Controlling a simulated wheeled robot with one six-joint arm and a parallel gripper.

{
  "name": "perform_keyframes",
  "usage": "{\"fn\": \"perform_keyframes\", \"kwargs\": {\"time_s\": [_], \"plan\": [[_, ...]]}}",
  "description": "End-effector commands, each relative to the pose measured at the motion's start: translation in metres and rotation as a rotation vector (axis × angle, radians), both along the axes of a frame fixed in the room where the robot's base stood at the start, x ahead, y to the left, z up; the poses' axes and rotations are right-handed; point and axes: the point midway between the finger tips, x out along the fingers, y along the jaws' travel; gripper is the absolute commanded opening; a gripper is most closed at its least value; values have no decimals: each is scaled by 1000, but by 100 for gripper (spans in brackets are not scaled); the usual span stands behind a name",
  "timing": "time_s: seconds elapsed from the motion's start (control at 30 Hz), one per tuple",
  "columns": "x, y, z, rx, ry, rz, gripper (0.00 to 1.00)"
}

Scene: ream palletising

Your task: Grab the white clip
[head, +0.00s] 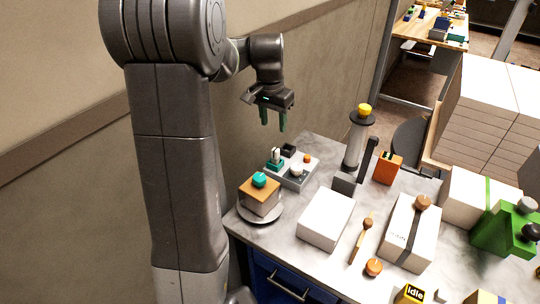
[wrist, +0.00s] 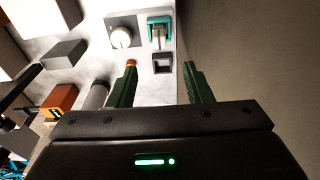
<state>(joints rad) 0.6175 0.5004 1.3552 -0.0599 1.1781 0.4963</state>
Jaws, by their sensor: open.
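A small white piece, which looks like the white clip (head: 276,153), stands upright in a teal holder (head: 275,164) on a grey tray (head: 285,178). In the wrist view the white clip (wrist: 158,36) shows within the teal holder (wrist: 159,20), ahead of the fingertips. A white round knob (head: 296,170) sits beside it. My gripper (head: 273,121) is open and empty, with green fingers pointing down, above and behind the tray.
A black square block (head: 288,150) and an orange piece (head: 307,158) share the tray. A brown box with a teal knob (head: 259,192) stands close in front. A tall grey cylinder with a yellow top (head: 355,140) and white reams (head: 326,219) stand to the right. A wall runs behind.

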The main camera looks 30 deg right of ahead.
Motion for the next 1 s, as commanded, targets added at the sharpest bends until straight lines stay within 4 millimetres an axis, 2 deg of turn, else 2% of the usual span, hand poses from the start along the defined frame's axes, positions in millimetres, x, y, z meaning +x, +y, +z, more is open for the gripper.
{"fn": "perform_keyframes", "kwargs": {"time_s": [0.1,0.3,0.53,0.8,1.0], "plan": [[1,-2,-25,3,5,0,45],[2,-6,-57,2,3,0,45],[3,-7,-74,3,4,1,45],[5,-11,-113,3,4,0,45],[6,-12,-120,1,1,1,45]]}}
